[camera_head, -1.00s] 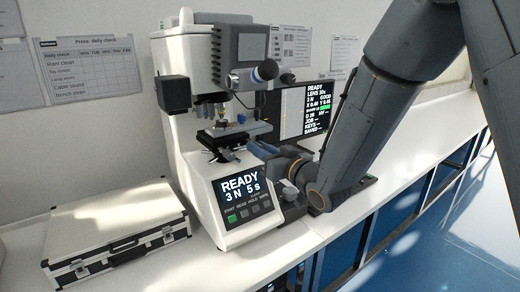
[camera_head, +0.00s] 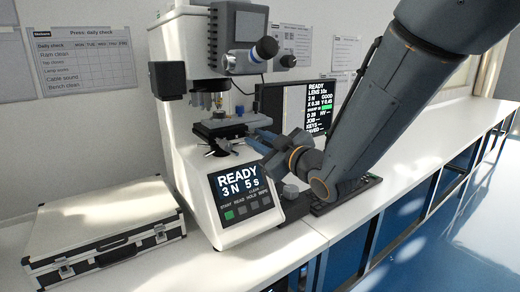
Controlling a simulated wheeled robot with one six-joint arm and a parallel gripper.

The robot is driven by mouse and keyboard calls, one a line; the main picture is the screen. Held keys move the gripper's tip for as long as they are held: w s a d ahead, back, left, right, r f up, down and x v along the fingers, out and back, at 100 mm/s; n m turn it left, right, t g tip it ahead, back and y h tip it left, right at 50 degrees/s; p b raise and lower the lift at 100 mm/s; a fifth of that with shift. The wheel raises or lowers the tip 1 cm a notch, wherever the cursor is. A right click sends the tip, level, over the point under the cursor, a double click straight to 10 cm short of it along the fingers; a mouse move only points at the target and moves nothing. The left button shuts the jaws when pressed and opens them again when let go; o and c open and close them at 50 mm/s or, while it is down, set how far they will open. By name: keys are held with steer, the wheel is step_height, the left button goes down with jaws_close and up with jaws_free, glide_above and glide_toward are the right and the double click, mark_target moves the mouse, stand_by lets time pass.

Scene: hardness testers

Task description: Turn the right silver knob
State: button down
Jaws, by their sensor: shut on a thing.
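The hardness tester (camera_head: 185,120) is a white machine with a dark stage (camera_head: 218,128) under its lenses and a lit panel (camera_head: 239,181) reading READY, 3 N, 5 s. My gripper (camera_head: 257,140) has come in from the right, at the stage's right side, just above the panel. Its bluish fingers are shut on the right silver knob, which they mostly hide. Small knob parts (camera_head: 212,150) also show at the stage's front left, clear of my gripper. Whether the held knob has turned is too small to tell.
A dark box with a grey knob (camera_head: 290,192) stands right of the panel, below my wrist. A monitor (camera_head: 318,108) and a keyboard (camera_head: 347,193) are behind and beside my arm. A silver case (camera_head: 105,225) lies at left. The bench front (camera_head: 265,262) is clear.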

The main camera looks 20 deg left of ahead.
steer(key=n+b, duration=0.3)
steer(key=shift+f+n+b, duration=0.15)
steer(key=shift+n+b, duration=0.2)
steer(key=shift+n, duration=0.05)
steer(key=n+b, duration=0.3)
steer(key=b, duration=0.1)
steer(key=shift+n, duration=0.3)
steer(key=n+b, duration=0.3)
steer(key=b, duration=0.1)
steer(key=shift+n, duration=0.4)
steer(key=shift+n+b, duration=0.7)
steer(key=shift+b, duration=0.4)
steer(key=c, duration=1.6)
jaws_free()
steer(key=shift+a, duration=0.1)
steer(key=shift+s, duration=0.1)
